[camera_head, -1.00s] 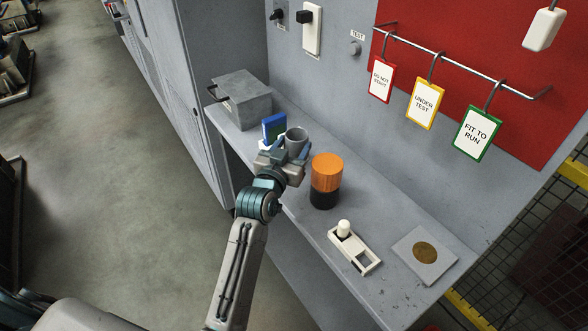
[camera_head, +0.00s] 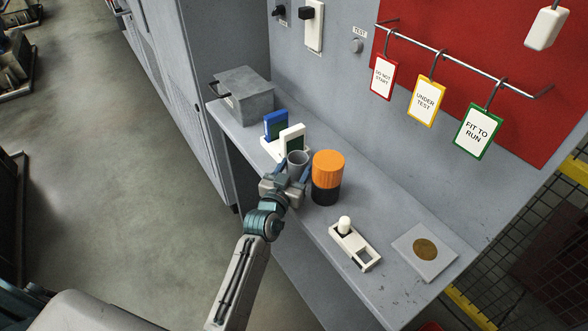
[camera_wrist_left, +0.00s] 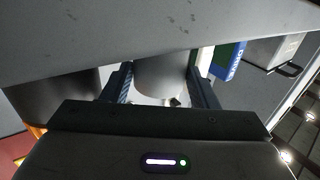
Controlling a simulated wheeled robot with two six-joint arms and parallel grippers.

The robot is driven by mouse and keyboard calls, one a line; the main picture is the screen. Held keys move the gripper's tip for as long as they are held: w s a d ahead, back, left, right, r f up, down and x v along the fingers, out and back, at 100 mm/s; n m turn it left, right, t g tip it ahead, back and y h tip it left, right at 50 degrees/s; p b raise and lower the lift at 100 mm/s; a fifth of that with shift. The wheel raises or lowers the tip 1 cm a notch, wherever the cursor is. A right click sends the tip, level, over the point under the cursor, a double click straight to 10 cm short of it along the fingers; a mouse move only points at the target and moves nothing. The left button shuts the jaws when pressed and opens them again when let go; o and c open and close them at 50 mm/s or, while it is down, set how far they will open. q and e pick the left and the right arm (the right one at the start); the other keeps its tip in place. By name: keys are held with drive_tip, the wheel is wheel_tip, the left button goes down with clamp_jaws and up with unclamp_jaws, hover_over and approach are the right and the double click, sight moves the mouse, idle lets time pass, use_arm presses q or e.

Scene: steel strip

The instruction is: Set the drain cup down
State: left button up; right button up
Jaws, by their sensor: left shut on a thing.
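The drain cup (camera_head: 297,163) is a small grey cylinder with an open top. My left gripper (camera_head: 295,172) is shut on it, with one finger on each side. The cup looks upright, over or on the grey steel shelf, just left of the orange and black cylinder. In the left wrist view the grey cup (camera_wrist_left: 162,78) sits between the two dark fingers (camera_wrist_left: 162,85). Whether its base touches the shelf is hidden by the gripper in the head view and is not clear in the wrist view. My right gripper is not in view.
The orange and black cylinder (camera_head: 328,178) stands close right of the gripper. Blue (camera_head: 275,125) and white (camera_head: 292,138) upright blocks stand behind the cup. A grey box (camera_head: 245,95), a white slotted holder (camera_head: 355,245) and a plate with a brass disc (camera_head: 425,250) are on the shelf (camera_head: 385,210).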

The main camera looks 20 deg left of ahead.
use_arm(q)
drive_tip(key=o, duration=1.1)
drive_tip(key=shift+c, duration=0.2)
